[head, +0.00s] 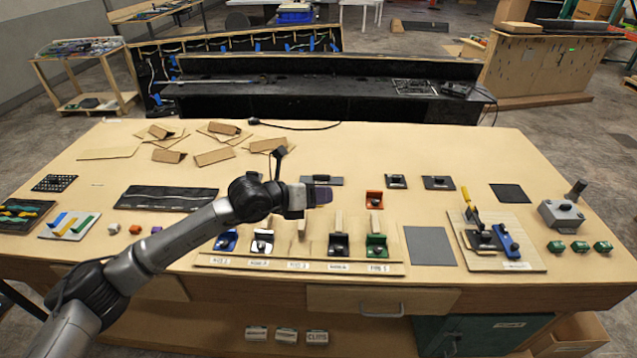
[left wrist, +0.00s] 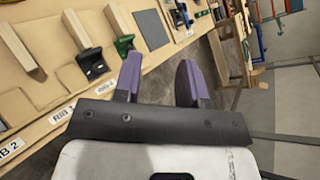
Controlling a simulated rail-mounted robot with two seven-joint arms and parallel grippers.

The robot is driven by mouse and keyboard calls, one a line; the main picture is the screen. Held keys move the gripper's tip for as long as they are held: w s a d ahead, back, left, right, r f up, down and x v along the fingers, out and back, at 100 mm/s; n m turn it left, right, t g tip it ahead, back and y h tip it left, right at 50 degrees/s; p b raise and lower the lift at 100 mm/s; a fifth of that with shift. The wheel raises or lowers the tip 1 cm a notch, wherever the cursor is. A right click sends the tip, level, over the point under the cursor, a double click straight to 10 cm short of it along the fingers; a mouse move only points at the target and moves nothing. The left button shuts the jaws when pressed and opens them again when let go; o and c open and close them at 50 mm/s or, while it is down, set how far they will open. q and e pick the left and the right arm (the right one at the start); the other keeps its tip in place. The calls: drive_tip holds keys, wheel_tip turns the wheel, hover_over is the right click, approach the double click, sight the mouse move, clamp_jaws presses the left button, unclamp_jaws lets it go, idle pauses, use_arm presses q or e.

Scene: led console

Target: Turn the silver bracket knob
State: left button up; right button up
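The silver-white bracket (head: 262,243) with a dark knob stands in the labelled row at the front of the table, second from the left. My left gripper (head: 322,195) is above the row, to the right of and farther back than this bracket, and not touching it. In the left wrist view my left gripper's purple fingers (left wrist: 160,82) are apart with nothing between them. The silver bracket does not show in the left wrist view. My right gripper is in neither view.
A blue bracket (head: 226,240) stands left of the silver one; black (head: 338,243) and green (head: 376,245) brackets stand right, with wooden posts behind. An orange bracket (head: 374,200) sits farther back. A wooden board (head: 493,240) with a clamp lies right. The table's back right is mostly clear.

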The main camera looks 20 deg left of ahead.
use_arm(q)
drive_tip(key=shift+d+r+t+h, duration=0.25)
drive_tip(key=shift+r+h, duration=0.25)
drive_tip(key=shift+r, duration=0.4)
drive_tip(key=shift+d+r+t+h, duration=0.25)
drive_tip(key=shift+r+h, duration=0.25)
drive_tip(key=shift+r, duration=0.35)
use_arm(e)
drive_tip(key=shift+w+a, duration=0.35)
use_arm(q)
drive_tip(key=shift+s, duration=0.1)
